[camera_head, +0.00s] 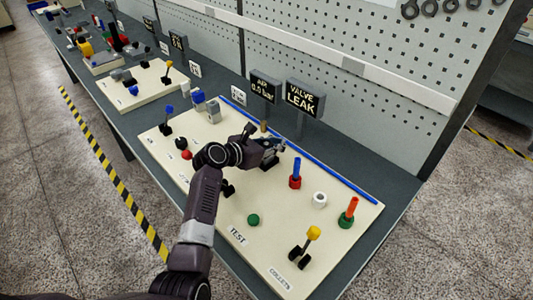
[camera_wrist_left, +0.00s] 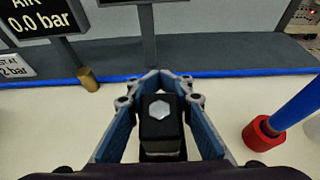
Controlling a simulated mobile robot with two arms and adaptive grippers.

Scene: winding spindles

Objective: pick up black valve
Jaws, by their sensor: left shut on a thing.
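The black valve (camera_wrist_left: 162,135) is a dark block with a silver hexagonal top. In the left wrist view it sits between the two fingers of my left gripper (camera_wrist_left: 160,100), which is shut on it. In the head view my left gripper (camera_head: 270,146) reaches over the cream board, and the dark valve body (camera_head: 269,162) shows just below the fingers. I cannot tell whether the valve still touches the board. My right gripper is in neither view.
A blue peg in a red collar (camera_head: 295,175) stands close to the right. A white ring (camera_head: 319,199), an orange peg in a green collar (camera_head: 349,213) and a yellow-topped lever (camera_head: 308,243) stand farther right. The "VALVE LEAK" sign (camera_head: 304,97) and a brass post (camera_wrist_left: 89,80) are behind.

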